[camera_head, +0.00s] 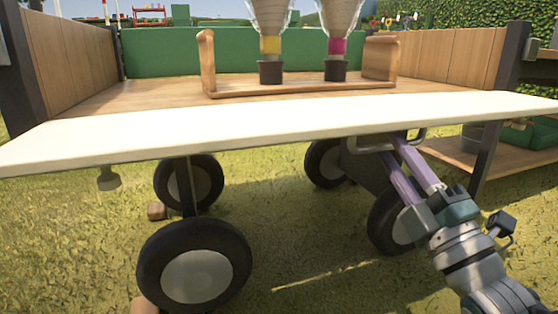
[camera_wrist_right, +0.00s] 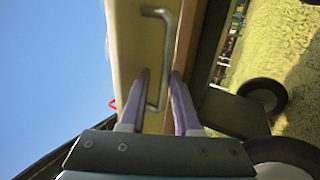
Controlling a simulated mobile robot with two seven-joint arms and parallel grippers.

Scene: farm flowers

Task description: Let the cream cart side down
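The cream cart side (camera_head: 270,125) lies swung outward, roughly level with the wooden cart bed (camera_head: 150,95); its exact tilt is hard to tell. A metal handle (camera_head: 408,143) is under its outer edge, right of centre. My right gripper (camera_head: 393,152) reaches up to this handle from below. In the right wrist view, the cream side (camera_wrist_right: 125,40) fills the top middle, and the two purple fingers of my right gripper (camera_wrist_right: 160,78) stand apart on either side of the handle (camera_wrist_right: 161,60). Contact with the handle cannot be made out. My left gripper is out of view.
A wooden rack (camera_head: 300,87) holding two wrapped bunches stands on the bed. Black wheels (camera_head: 195,265) and a hanging metal piece (camera_head: 109,178) are below the side. A wooden shelf (camera_head: 500,160) with containers is at right. Grass in front is mostly free.

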